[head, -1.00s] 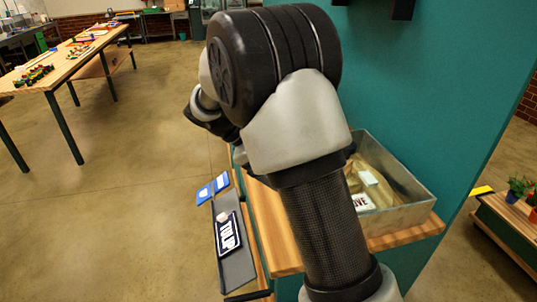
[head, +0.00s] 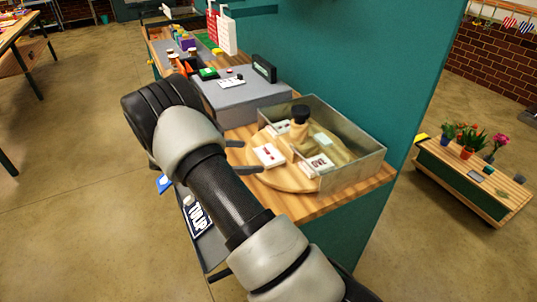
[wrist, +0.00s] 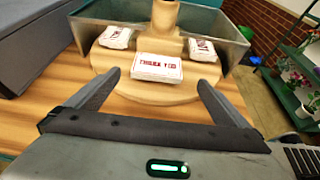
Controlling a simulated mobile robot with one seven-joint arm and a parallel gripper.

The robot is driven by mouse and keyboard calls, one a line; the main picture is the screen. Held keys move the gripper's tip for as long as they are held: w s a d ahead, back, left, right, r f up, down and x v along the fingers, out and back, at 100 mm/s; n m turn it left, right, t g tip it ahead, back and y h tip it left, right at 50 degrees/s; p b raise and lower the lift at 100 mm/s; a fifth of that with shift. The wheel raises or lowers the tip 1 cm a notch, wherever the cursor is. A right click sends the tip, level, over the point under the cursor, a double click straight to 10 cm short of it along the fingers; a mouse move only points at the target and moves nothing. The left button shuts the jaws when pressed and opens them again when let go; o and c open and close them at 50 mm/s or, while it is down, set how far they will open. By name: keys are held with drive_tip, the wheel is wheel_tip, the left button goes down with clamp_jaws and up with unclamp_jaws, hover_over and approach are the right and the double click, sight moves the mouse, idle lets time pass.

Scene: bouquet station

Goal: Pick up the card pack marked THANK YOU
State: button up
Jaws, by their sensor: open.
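The card pack marked THANK YOU (wrist: 157,67) is white with red letters and lies flat on a round wooden carousel (wrist: 140,92). It also shows in the head view (head: 269,155), its lettering too small to read there. My gripper (wrist: 158,79) is open and empty, its fingers either side of the pack's near edge in the wrist view, the pack mostly beyond the tips. In the head view my gripper (head: 243,157) points at the pack from the left. I cannot tell the height gap.
Two other packs lie on the carousel around its wooden post (head: 299,134): one marked LOVE (head: 318,163) and one farther back (head: 283,127). A metal bin (head: 352,172) walls the carousel's far side. A grey box (head: 245,97) stands left of it.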

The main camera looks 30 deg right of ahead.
sight(268, 154)
drive_tip(key=x, duration=0.2)
drive_tip(key=p+x, duration=0.1)
drive_tip(key=x, duration=0.4)
drive_tip(key=shift+w+d+r, duration=0.15)
drive_tip(key=shift+w+d, duration=0.05)
drive_tip(key=shift+w, duration=0.1)
drive_tip(key=shift+c, duration=0.4)
drive_tip(key=c, duration=1.1)
